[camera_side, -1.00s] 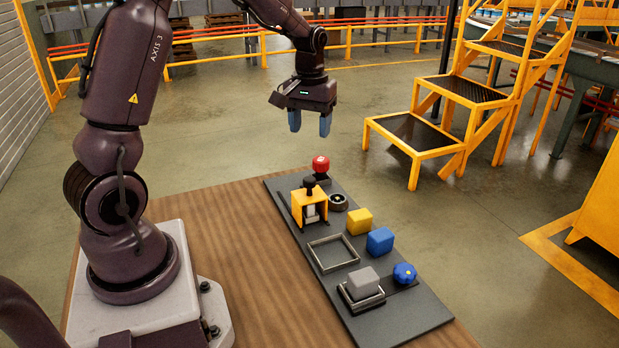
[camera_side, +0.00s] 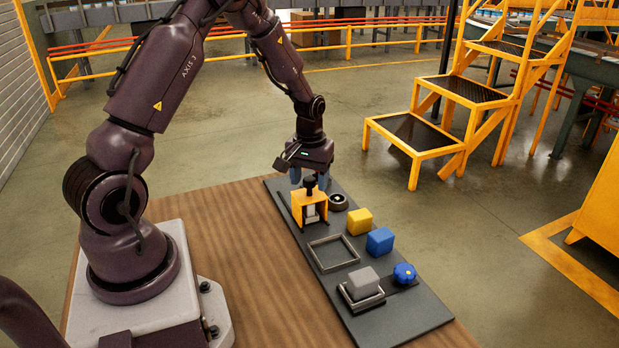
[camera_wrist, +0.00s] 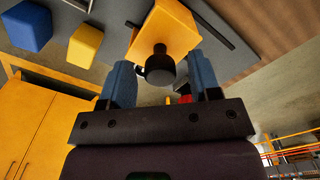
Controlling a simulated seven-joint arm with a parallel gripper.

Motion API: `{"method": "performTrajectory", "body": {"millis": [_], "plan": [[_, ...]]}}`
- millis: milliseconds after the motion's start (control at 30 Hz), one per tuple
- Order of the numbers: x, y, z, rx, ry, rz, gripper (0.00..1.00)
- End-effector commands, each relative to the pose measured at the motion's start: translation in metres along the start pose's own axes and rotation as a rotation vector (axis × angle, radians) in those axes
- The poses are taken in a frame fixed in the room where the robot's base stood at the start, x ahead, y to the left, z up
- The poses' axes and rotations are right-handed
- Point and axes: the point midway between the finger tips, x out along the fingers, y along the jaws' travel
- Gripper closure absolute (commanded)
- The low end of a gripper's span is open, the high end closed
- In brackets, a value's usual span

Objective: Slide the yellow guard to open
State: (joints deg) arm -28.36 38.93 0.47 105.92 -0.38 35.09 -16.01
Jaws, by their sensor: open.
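The yellow guard (camera_side: 298,207) is a small box-like cover with a dark knob (camera_side: 310,184) on top. It stands on the dark grey panel (camera_side: 357,315), with a pale part partly inside it. In the wrist view the yellow guard (camera_wrist: 168,32) is at the top centre and its dark knob (camera_wrist: 160,66) points toward me. My gripper (camera_side: 309,181) is just above the guard, pointing down. Its blue fingers (camera_wrist: 163,82) are apart on either side of the knob, not visibly closed on it. The red button shows only as a sliver (camera_wrist: 186,99) behind my right finger.
A thin dark rail lies beside the guard.

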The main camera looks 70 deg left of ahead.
Motion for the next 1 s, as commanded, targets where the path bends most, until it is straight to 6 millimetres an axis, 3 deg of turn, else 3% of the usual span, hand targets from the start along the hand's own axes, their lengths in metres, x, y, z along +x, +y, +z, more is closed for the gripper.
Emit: {"method": "performTrajectory", "body": {"millis": [167,400,567,1000], "plan": [[0.0,0.0,0.0,0.0,0.0,0.0,0.45],[0.0,0.0,0.0,0.0,0.0,0.0,1.0],[0.0,-0.003,-0.003,-0.002,0.001,0.0,1.0],[0.0,-0.064,-0.065,-0.002,0.002,0.001,1.0]]}}
